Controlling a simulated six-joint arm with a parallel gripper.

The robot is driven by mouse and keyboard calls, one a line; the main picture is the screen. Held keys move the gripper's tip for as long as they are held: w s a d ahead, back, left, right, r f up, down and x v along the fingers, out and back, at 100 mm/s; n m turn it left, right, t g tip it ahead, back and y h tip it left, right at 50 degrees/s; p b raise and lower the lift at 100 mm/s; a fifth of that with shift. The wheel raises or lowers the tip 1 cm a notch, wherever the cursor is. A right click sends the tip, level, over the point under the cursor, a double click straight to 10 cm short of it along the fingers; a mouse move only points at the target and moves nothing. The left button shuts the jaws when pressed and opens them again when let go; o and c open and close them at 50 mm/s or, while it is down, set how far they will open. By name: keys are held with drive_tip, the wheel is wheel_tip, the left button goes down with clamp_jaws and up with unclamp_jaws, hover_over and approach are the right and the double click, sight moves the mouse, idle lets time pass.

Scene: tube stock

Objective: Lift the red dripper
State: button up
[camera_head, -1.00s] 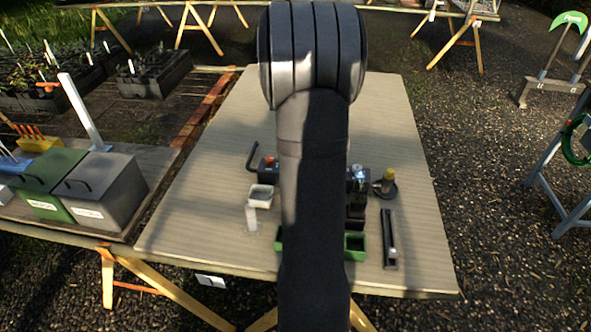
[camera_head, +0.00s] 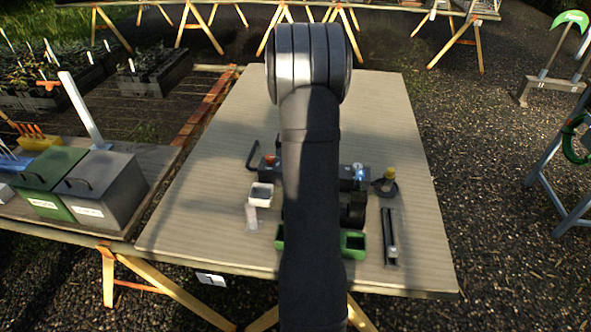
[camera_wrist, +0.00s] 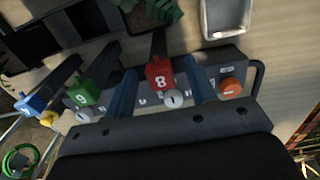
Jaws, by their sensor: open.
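The red dripper (camera_wrist: 160,76), marked 8, stands in a dark rack (camera_wrist: 228,88) in the wrist view, with a round pale knob (camera_wrist: 172,98) at its front. My gripper (camera_wrist: 162,70) is open, with one blue finger on each side of the red dripper. I cannot tell whether the fingers touch it. A green dripper (camera_wrist: 83,94), marked 9, and a blue dripper (camera_wrist: 32,104) stand to its left in the wrist view. In the head view my arm hides the red dripper and my gripper; the blue dripper (camera_head: 358,172) shows right of the arm.
An orange button (camera_wrist: 230,86) is at the rack's end, near a black bent handle (camera_head: 253,155). A green tray (camera_head: 353,243) and a black narrow holder (camera_head: 390,238) are at the front right. The back of the table (camera_head: 230,115) is clear.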

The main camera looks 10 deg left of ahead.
drive_tip(key=shift+f, duration=0.4)
drive_tip(key=shift+c, duration=0.2)
drive_tip(key=c, duration=1)
drive_tip(key=shift+r, duration=0.15)
